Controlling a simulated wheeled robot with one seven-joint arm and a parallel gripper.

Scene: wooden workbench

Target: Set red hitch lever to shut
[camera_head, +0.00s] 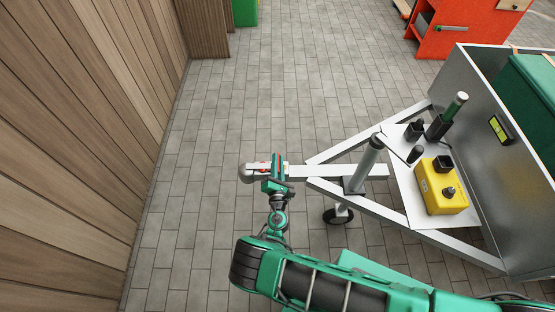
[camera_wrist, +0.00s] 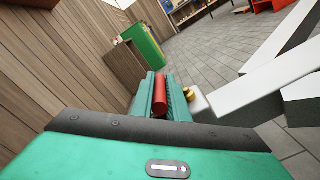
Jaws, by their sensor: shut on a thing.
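The red hitch lever (camera_wrist: 160,95) shows in the wrist view as a red bar lying between my gripper's green fingers. In the head view only a small red part of the lever (camera_head: 263,168) shows, on top of the grey hitch coupler (camera_head: 248,173) at the left end of the trailer's drawbar. My gripper (camera_head: 277,165) is over the coupler and shut on the lever; it fills the lower middle of the wrist view (camera_wrist: 162,100). The lever's exact angle and its pivot are hidden by the fingers.
The trailer's A-frame (camera_head: 335,152) runs right from the coupler, with a jack post (camera_head: 366,165), a jockey wheel (camera_head: 338,216) and a yellow box (camera_head: 440,190). A wooden wall (camera_head: 70,140) stands on the left. Paved floor lies clear between wall and coupler.

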